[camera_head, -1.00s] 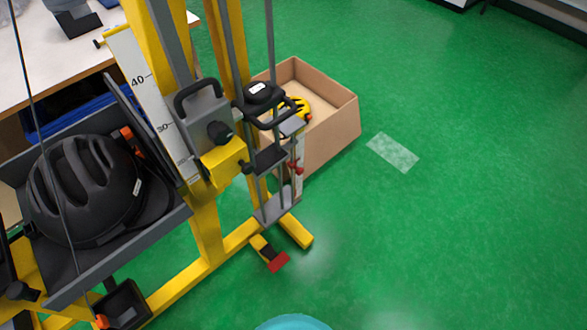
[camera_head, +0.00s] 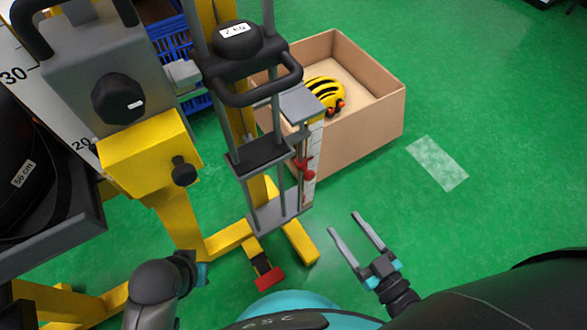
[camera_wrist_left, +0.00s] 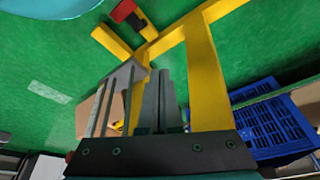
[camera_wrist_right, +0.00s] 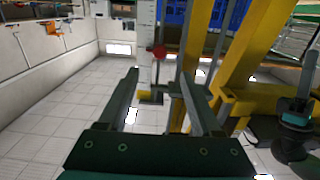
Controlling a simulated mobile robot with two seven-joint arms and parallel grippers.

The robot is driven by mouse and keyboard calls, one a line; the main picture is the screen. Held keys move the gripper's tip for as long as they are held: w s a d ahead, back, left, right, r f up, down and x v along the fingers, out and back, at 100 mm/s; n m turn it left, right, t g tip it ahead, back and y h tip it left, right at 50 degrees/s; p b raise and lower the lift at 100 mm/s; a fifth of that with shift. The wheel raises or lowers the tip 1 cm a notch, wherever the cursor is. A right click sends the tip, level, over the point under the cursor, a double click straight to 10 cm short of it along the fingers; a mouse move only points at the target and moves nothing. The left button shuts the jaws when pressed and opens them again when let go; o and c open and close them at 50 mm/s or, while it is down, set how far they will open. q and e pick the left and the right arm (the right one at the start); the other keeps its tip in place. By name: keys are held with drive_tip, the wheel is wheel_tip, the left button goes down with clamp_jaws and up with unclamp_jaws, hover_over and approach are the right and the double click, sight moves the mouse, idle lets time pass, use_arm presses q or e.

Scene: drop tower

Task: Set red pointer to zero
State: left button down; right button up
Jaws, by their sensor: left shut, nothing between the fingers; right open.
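The red pointer (camera_head: 304,168) sits beside a narrow white scale strip (camera_head: 313,155) on the tower's front guide frame. It also shows in the right wrist view (camera_wrist_right: 159,52), next to the upright scale. My right gripper (camera_head: 345,222) is open and empty, over the green floor, below and to the right of the pointer and apart from it. In the right wrist view the pointer lies beyond the open fingers. My left gripper (camera_wrist_left: 160,75) is shut and empty, with yellow tower legs beyond it. In the head view its fingers are hard to make out. The scale's numbers are too small to read.
A black 2 kg weight (camera_head: 236,38) sits on a carriage with a dark handle above the pointer. Yellow tower legs (camera_head: 300,242) and a red pedal (camera_head: 270,278) are low in front.

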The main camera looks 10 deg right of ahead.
sight(311, 178)
drive_tip(key=b+x, duration=0.1)
drive_tip(key=x, duration=0.5)
drive_tip(key=b+x, duration=0.2)
drive_tip(key=x, duration=0.5)
drive_tip(key=shift+r, duration=0.25)
use_arm(q)
wheel_tip(311, 178, up, 7)
drive_tip(key=w+d+t+b, duration=0.1)
drive_tip(key=w+t, duration=0.1)
drive_tip(key=shift+d+f+t+h, duration=0.15)
drive_tip(key=shift+d+t+h, duration=0.15)
drive_tip(key=shift+d+h, duration=0.1)
use_arm(e)
drive_tip(key=shift+x, duration=1.25)
use_arm(q)
drive_tip(key=shift+w, duration=0.1)
use_arm(e)
drive_tip(key=shift+c, duration=0.4)
clamp_jaws()
